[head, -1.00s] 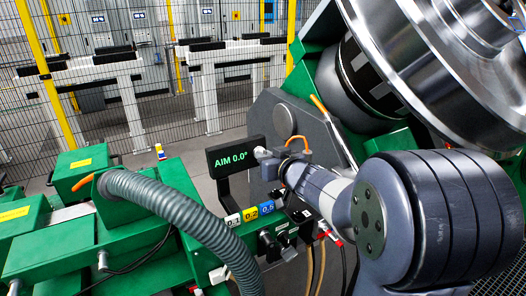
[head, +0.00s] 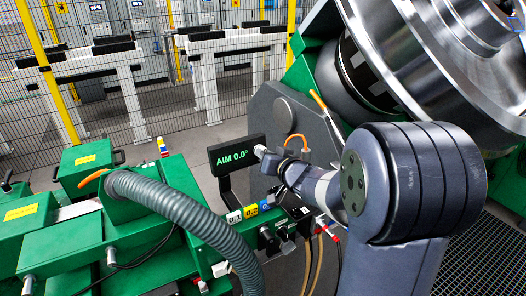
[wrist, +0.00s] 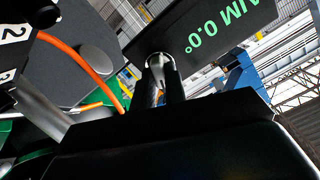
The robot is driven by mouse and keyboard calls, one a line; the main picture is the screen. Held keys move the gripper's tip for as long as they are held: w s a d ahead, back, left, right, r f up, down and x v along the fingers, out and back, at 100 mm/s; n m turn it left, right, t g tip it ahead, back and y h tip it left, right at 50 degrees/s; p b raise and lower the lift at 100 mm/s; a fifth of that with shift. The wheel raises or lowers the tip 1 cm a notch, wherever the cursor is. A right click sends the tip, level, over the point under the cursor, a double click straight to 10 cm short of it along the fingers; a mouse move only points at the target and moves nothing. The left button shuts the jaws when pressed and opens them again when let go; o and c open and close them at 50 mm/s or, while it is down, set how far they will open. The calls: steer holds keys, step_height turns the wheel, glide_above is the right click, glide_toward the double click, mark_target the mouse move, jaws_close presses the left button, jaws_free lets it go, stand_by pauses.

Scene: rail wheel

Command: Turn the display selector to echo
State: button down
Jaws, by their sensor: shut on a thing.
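The black display (head: 236,157) reads "AIM 0.0°" in green and stands in the middle of the head view. In the wrist view the display (wrist: 205,32) appears tilted and upside down at the top. A small pale round knob (wrist: 160,60), apparently the display selector, sits at the display's edge. My gripper (wrist: 161,78) is shut on this knob, with one dark finger on either side. In the head view my gripper (head: 264,155) is small at the display's right edge. The knob's pointer and any position marks cannot be made out.
A grey ribbed hose (head: 180,205) arches over the green machine at the left. Coloured number labels (head: 250,212) sit below the display. A large steel wheel (head: 450,60) fills the upper right. An orange cable (wrist: 85,70) runs close by in the wrist view.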

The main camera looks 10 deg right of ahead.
steer(key=shift+r, duration=0.1)
steer(key=m+p, duration=0.4)
steer(key=p, duration=0.1)
steer(key=shift+m, duration=0.3)
stand_by(0.5)
steer(key=m, duration=0.2)
steer(key=shift+m, duration=0.3)
steer(key=c, duration=1.3)
jaws_free()
